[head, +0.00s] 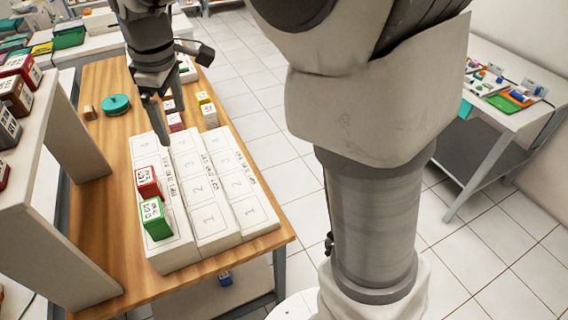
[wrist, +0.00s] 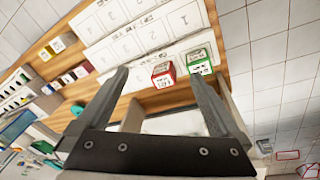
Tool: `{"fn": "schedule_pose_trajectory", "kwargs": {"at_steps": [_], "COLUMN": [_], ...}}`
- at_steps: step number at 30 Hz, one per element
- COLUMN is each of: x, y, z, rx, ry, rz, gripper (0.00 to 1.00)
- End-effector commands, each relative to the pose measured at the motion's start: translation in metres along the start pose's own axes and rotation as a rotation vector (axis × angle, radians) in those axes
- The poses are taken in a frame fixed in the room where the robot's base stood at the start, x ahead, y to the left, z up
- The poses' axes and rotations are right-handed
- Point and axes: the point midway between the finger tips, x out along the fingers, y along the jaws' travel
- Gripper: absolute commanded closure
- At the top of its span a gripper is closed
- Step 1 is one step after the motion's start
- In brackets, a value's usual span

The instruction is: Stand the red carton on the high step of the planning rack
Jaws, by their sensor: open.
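The white planning rack (head: 208,222) lies on the wooden table, with numbered strips in steps; the left strip looks highest. A red carton (head: 147,182) stands on that left strip, just behind a green carton (head: 152,218). Both also show in the wrist view, the red carton (wrist: 163,73) left of the green carton (wrist: 199,62). A darker crimson carton (head: 175,122) stands past the rack's far end. My gripper (head: 172,122) is open and empty, above the far part of the rack. In the wrist view its fingers (wrist: 159,78) straddle the line of sight to the red carton.
White and yellow cartons (head: 209,115) stand beyond the rack. A teal round object (head: 116,104) and small brown block lie on the table (head: 105,150). A shelf (head: 75,245) with more cartons rises at left. A side table (head: 490,110) stands at right.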

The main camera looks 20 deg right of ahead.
Motion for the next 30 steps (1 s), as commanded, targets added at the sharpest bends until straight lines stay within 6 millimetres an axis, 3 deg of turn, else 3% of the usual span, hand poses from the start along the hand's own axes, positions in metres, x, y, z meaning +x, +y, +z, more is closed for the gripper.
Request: {"fn": "schedule_pose_trajectory", "kwargs": {"at_steps": [3, 9, 18, 24, 30], "x": [-0.025, -0.051, -0.062, -0.055, -0.049], "y": [-0.009, -0.032, -0.08, -0.108, -0.119], "z": [0.038, 0.096, 0.174, 0.208, 0.22], "rx": [0.154, 0.411, 0.79, 0.986, 1.07], "ry": [0.031, 0.085, 0.186, 0.248, 0.276], "rz": [0.042, 0.099, 0.176, 0.208, 0.219], "gripper": [0.0, 0.0, 0.0, 0.0, 0.0]}}
